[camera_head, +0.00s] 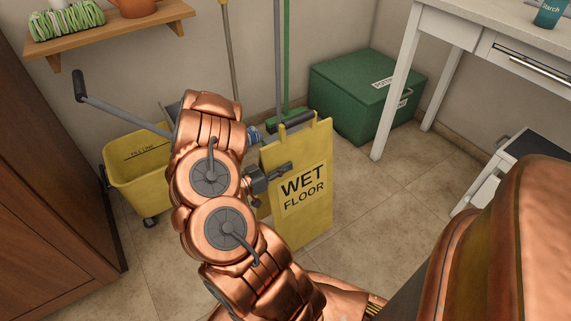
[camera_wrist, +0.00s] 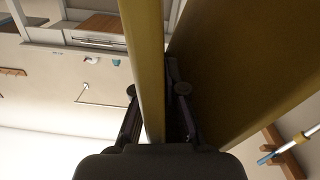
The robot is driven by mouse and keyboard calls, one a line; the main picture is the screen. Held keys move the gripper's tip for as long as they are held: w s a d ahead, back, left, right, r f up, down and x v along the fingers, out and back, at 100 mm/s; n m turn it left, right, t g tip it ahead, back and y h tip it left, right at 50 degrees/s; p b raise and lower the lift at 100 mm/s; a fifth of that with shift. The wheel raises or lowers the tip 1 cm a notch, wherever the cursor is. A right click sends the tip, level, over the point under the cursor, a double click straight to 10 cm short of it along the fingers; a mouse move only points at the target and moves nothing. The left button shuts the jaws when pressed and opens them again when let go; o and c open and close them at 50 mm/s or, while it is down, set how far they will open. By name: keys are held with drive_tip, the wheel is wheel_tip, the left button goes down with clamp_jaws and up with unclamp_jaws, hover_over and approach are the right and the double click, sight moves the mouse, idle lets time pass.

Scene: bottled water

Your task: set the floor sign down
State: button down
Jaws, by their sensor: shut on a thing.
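The yellow floor sign (camera_head: 305,200) reads WET FLOOR and is upright in the middle of the head view, over or on the tiled floor. I cannot tell whether its lower edge touches the tiles. My gripper (camera_head: 277,173) is at the sign's left side, shut on one of its panels. In the wrist view the gripper (camera_wrist: 158,95) has a yellow panel (camera_wrist: 145,55) between its fingers, and a second, wider yellow panel (camera_wrist: 240,70) is at the right. My arm hides part of the floor left of the sign.
A yellow mop bucket (camera_head: 135,175) stands left of my arm. A green box (camera_head: 362,100) is against the wall behind, near a white table (camera_head: 395,80). Broom and mop handles (camera_head: 286,60) lean behind the sign. A brown cabinet (camera_head: 50,170) is at left. Bare floor (camera_head: 375,205) lies right of the sign.

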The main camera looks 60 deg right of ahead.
drive_tip(key=w+d+f+b, duration=0.2)
drive_tip(key=d, duration=0.4)
drive_tip(key=w+d+f+b, duration=0.2)
drive_tip(key=w+d+b, duration=0.1)
drive_tip(key=d, duration=0.2)
drive_tip(key=shift+d+f, duration=0.3)
drive_tip(key=shift+d, duration=0.05)
drive_tip(key=c, duration=1.2)
unclamp_jaws()
drive_tip(key=shift+f, duration=0.1)
drive_tip(key=shift+c, duration=0.2)
drive_tip(key=p+v, duration=0.3)
drive_tip(key=v, duration=0.9)
